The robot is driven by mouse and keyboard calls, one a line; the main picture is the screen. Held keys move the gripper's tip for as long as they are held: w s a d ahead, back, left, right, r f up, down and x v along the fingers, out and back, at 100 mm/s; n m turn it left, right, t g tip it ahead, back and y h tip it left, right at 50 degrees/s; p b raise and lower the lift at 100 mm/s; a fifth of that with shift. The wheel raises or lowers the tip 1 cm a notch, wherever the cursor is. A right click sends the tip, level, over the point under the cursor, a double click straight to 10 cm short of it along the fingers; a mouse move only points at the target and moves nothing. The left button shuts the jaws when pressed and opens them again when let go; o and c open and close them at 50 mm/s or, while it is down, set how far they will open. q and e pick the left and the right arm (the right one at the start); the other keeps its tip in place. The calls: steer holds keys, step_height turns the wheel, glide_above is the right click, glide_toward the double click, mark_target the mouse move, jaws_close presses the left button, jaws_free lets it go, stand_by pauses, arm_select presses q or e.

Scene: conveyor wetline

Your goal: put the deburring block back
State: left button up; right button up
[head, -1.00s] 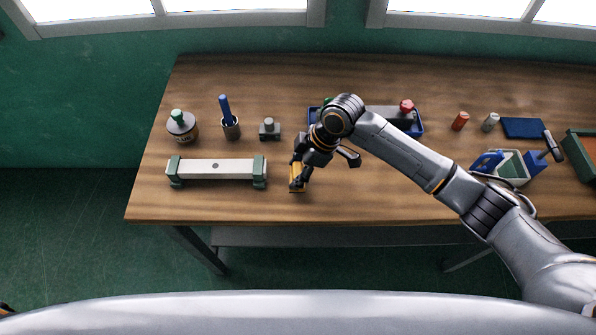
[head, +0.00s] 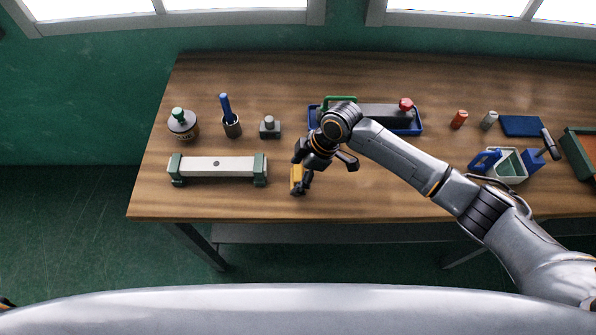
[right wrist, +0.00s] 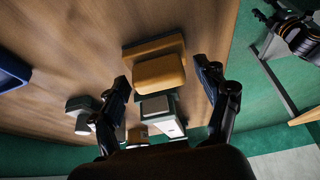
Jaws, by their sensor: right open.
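The deburring block (head: 296,176) is a yellow-orange block on the wooden table, right of the white bar with green ends. In the right wrist view the block (right wrist: 158,72) shows a wider part behind a narrower one. My right gripper (head: 301,172) is low over the block, with dark fingers partly covering it in the head view. In the right wrist view the gripper (right wrist: 165,88) is open, with one finger on each side of the block and visible gaps.
The white bar with green ends (head: 216,166) lies left of the block. A blue tray (head: 417,127) holding a grey bar is behind my arm. A small grey block (head: 269,128), a brush cup (head: 231,127) and a jar (head: 183,127) stand behind left. Table front is clear.

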arm_select(q)
steer(key=shift+a+f+b, duration=0.15)
steer(key=shift+f+b, duration=0.8)
steer(key=shift+b, duration=0.05)
arm_select(e)
steer(key=v, duration=1.2)
steer(key=shift+r, duration=0.15)
